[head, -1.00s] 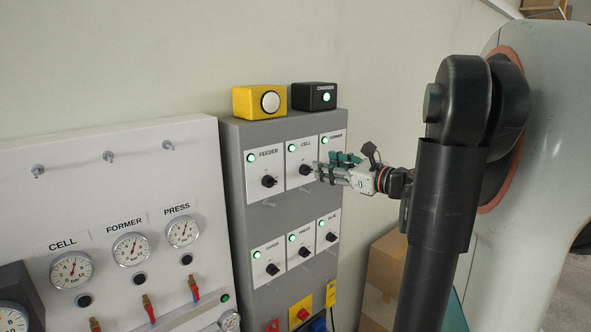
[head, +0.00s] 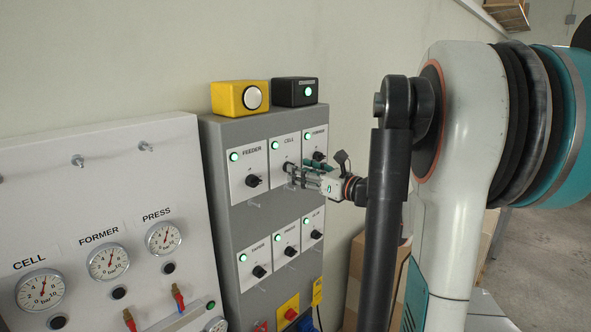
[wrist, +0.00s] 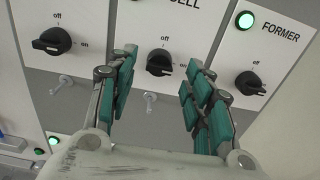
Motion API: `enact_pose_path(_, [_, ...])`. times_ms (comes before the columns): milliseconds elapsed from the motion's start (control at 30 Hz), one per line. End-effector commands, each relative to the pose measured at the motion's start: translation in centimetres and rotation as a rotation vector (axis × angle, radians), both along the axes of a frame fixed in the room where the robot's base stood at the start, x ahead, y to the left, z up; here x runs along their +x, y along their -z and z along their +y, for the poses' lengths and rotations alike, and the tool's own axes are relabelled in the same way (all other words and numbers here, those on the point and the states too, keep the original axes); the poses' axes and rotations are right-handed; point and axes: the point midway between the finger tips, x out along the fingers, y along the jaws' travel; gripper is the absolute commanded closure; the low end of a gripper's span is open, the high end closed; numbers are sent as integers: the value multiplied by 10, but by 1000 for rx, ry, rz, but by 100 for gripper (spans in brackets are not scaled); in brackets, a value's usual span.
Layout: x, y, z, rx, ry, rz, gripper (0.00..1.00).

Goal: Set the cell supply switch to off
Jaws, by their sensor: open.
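The cell supply switch is a black rotary knob (wrist: 160,62) on a white plate, under a partly cut-off CELL label in the wrist view, with "off" marked above it and "on" to its right. Its bar lies roughly sideways. In the head view, the CELL plate (head: 284,150) has a lit green lamp (head: 276,145), and my fingers partly hide the knob. My gripper (head: 290,172) is at the knob. In the wrist view my gripper (wrist: 158,68) is open, with the knob showing between its fingertips and gaps on both sides. I cannot tell whether they touch it.
The FEEDER knob (wrist: 54,41) is left and the FORMER knob (wrist: 249,83) right of CELL. Small pegs stick out below the plates. A lower row of knobs (head: 291,251) sits beneath. A yellow button box (head: 232,98) and black lamp box (head: 290,92) stand on top.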

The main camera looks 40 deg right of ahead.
Motion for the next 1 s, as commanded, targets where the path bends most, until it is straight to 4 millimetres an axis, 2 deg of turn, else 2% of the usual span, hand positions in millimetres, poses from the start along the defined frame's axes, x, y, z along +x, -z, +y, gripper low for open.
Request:
enact_pose_path(100, [17, 0, 2, 0, -2, 0, 53])
enact_pose_path(233, [27, 0, 2, 0, -2, 0, 53])
enact_pose_path(600, [32, 0, 2, 0, 0, 0, 53])
enact_pose_path(800, [31, 0, 2, 0, 0, 0, 97])
enact_pose_path(1000, [31, 0, 2, -4, 0, 0, 97])
